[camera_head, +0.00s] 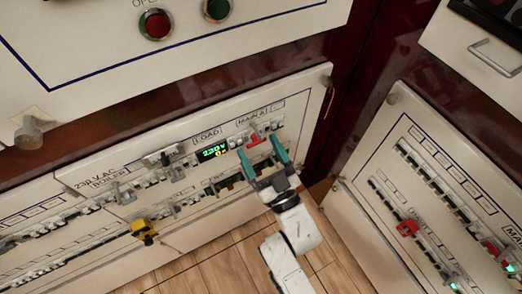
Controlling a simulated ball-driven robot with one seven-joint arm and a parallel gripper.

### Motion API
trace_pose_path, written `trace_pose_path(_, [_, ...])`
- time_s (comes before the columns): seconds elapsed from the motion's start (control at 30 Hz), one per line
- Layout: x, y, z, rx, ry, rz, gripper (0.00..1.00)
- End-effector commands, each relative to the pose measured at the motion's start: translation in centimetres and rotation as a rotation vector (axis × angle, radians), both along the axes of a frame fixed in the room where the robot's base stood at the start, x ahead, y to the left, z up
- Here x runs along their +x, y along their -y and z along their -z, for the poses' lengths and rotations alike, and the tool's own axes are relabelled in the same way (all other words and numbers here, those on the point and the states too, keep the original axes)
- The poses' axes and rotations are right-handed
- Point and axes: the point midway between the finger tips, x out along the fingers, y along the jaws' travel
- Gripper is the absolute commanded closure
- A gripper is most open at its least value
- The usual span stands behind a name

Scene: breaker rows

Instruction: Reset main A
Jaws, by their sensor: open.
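The breaker panel on the left carries the label MAIN A (252,117) at its upper right. A red breaker handle (254,138) sits just below that label. My gripper (262,158) is open, with its two teal fingers reaching up to the panel on either side of a spot just below the red handle. I cannot tell whether the fingers touch the panel. Nothing shows between the fingers.
A yellow handle (145,230) sticks out lower left on the same panel. A second breaker panel (355,155) with a red handle (408,228) stands at right. Red and green round buttons (155,24) are above. Wooden floor (215,258) lies below.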

Motion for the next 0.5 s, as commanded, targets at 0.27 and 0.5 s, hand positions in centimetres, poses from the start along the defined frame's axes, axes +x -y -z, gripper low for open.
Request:
trace_pose_path(0.27, [-0.03, 0.02, 0.02, 0.000, 0.000, 0.000, 0.46])
trace_pose_path(0.5, [-0.04, 0.02, 0.03, 0.000, 0.000, 0.000, 0.69])
